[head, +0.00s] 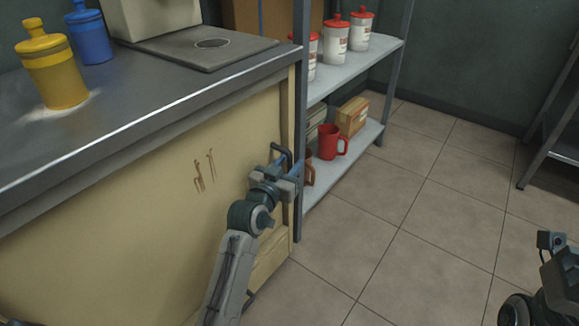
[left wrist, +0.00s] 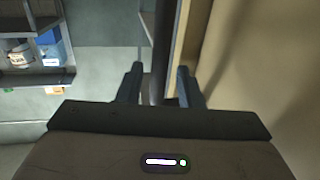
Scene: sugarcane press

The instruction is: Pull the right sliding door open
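The cream front panel (head: 130,205) under the metal counter fills the left of the head view and has brown tool marks on it. I take it for the right sliding door; no seam between doors is clear. My left gripper (head: 286,165) is at the panel's right end, close to the shelf post. A dark bent piece shows there, and I cannot tell whether it is a handle or a finger. My right gripper (head: 552,241) is partly cut off at the right edge.
A metal shelf (head: 350,66) with red-lidded jars, a red mug (head: 331,142) and a box (head: 352,116) stands right beside the counter. Yellow (head: 53,68) and blue (head: 89,33) jars stand on the counter.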

